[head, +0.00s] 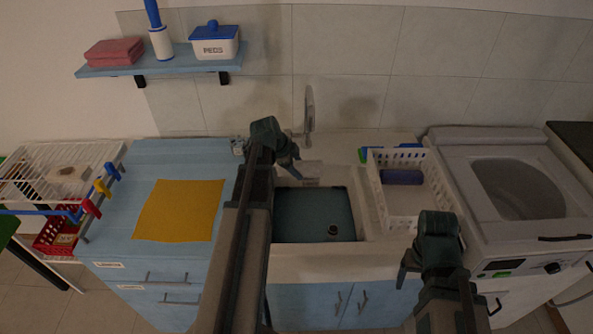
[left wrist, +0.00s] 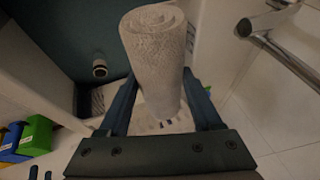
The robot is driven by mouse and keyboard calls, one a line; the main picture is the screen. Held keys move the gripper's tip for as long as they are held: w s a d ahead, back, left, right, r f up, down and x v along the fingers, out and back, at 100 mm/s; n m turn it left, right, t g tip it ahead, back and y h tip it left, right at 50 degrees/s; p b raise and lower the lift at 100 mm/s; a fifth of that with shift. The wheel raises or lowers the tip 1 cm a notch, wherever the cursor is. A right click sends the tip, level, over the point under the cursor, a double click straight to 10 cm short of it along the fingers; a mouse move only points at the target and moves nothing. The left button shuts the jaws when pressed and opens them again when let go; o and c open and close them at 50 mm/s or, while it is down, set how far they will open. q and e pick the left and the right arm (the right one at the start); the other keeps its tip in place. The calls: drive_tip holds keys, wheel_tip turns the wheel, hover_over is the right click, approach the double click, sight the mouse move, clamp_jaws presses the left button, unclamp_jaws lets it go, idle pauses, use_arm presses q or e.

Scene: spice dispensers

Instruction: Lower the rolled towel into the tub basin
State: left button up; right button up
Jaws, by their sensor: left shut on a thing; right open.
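The rolled towel (left wrist: 155,60), pale grey and textured with a spiral end, is between the fingers of my left gripper (left wrist: 165,108) in the left wrist view. My left gripper (head: 290,168) is shut on it near the back left edge of the tub basin in the head view. There I cannot make out the towel clearly. The tub basin (head: 305,207) has a dark teal floor with a round drain; its floor also shows in the left wrist view (left wrist: 60,35). The towel's height above the floor is unclear. My right gripper (head: 428,262) is open and empty, right of the basin's front.
A tap (head: 309,110) rises behind the basin. A white basket (head: 408,208) with a dark blue roll (head: 402,177) stands right of it, beside a washing machine (head: 520,190). A yellow cloth (head: 179,210) lies on the blue counter to the left.

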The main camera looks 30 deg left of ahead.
use_arm(q)
drive_tip(key=shift+s, duration=0.15)
wheel_tip(320, 180, down, 15)
drive_tip(key=b, duration=1.5)
drive_tip(key=shift+r, duration=0.1)
drive_tip(key=o, duration=1.6)
drive_tip(key=shift+c, duration=0.2)
drive_tip(key=p+v, duration=1.2)
drive_tip(key=v, duration=0.1)
drive_tip(key=shift+s+r, duration=0.2)
drive_tip(key=shift+r, duration=0.15)
drive_tip(key=shift+a+f, duration=0.1)
